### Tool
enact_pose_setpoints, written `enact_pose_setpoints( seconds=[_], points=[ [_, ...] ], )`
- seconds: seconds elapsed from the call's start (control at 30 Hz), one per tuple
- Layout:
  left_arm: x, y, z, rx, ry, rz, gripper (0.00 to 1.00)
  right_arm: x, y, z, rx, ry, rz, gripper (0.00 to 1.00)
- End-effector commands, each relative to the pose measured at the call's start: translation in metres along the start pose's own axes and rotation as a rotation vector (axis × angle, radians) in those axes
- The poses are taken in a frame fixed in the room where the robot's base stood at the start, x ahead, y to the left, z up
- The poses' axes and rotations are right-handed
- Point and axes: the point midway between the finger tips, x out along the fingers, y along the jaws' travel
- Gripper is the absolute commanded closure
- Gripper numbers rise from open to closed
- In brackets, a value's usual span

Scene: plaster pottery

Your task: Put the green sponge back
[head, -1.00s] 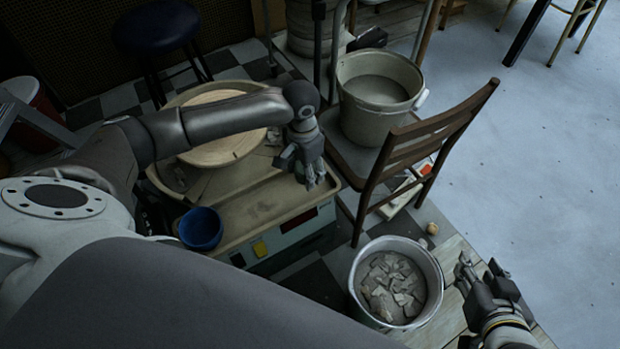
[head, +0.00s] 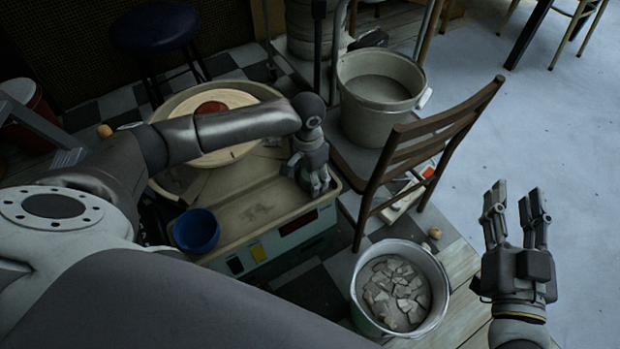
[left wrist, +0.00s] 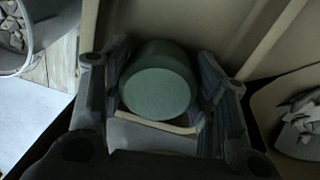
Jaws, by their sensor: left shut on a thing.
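The green sponge (left wrist: 157,92) is a short cylinder, seen from its round end in the left wrist view. My left gripper (left wrist: 163,70) is shut on its sides. In the head view my left gripper (head: 317,192) points down at the right end of the pottery wheel's beige tray (head: 285,225), by its rim. The sponge is hidden by the fingers there, and I cannot tell whether it touches the tray. My right gripper (head: 515,192) is open and empty, fingers upward, over the pale floor at the right.
A blue bowl (head: 196,230) sits at the tray's front left. The wheel disc (head: 235,100) is behind my left arm. A wooden chair (head: 430,138) holding a grey bucket (head: 378,120) stands close right. A bucket of shards (head: 440,290) stands in front.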

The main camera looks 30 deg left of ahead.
Motion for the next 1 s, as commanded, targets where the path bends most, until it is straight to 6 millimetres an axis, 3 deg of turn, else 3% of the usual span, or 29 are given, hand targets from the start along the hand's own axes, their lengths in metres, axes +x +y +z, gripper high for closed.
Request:
enact_pose_setpoints(
  seconds=[0.5, 0.53, 0.6, 1.0],
  points=[
    [0.0033, 0.0000, -0.0002, 0.000, 0.001, 0.000, 0.66, 0.0000, 0.0001, 0.0014, 0.000, -0.012, 0.001, 0.60],
    [0.0035, -0.0001, -0.0002, 0.000, 0.001, 0.000, 0.44, -0.0002, 0.0002, 0.0023, 0.000, -0.015, 0.001, 0.60],
    [0.0036, -0.0001, -0.0002, 0.000, 0.001, 0.000, 0.38, -0.0001, 0.0002, 0.0021, 0.000, -0.014, 0.001, 0.60],
    [0.0017, -0.0002, -0.0002, 0.000, 0.001, 0.000, 0.38, -0.0002, 0.0001, 0.0011, 0.000, -0.002, 0.001, 0.60]
  ],
)
